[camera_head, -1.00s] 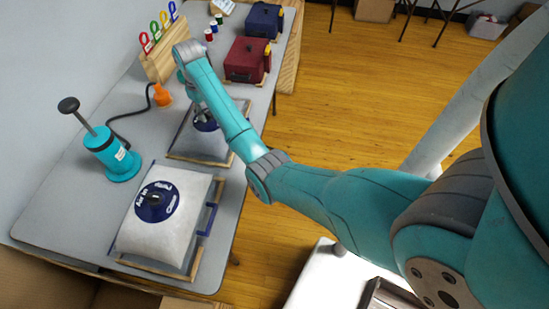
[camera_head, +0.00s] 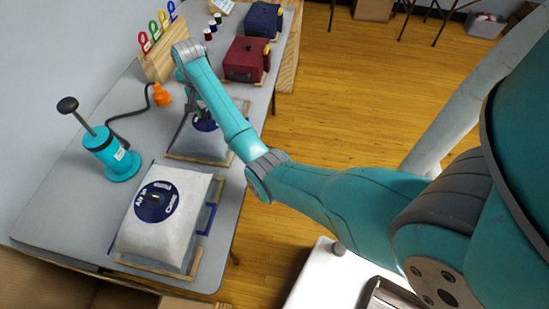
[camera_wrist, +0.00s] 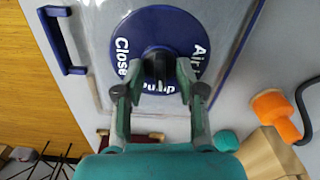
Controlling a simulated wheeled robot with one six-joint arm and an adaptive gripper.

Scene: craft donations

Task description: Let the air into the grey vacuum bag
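The grey vacuum bag (camera_head: 195,147) lies on the table under my gripper. It also shows in the wrist view (camera_wrist: 95,35). Its round blue valve disc (camera_wrist: 150,24) carries the white words "Close", "Pump" and "Air in", partly covered by my fingers. The black valve knob (camera_wrist: 158,68) stands at the disc's middle. My gripper (camera_wrist: 158,72) has one finger on each side of the knob, with a small gap seeming to show on both sides. The fingers look open. Which word the knob points to cannot be told.
A second, paler bag (camera_head: 180,236) with a similar blue valve lies nearer. A teal hand pump (camera_head: 119,160) with a black hose and orange nozzle (camera_head: 162,96) stands left. Behind are a wooden rack (camera_head: 160,66) with coloured loops, thread spools, a red case (camera_head: 247,60) and a blue case (camera_head: 264,19).

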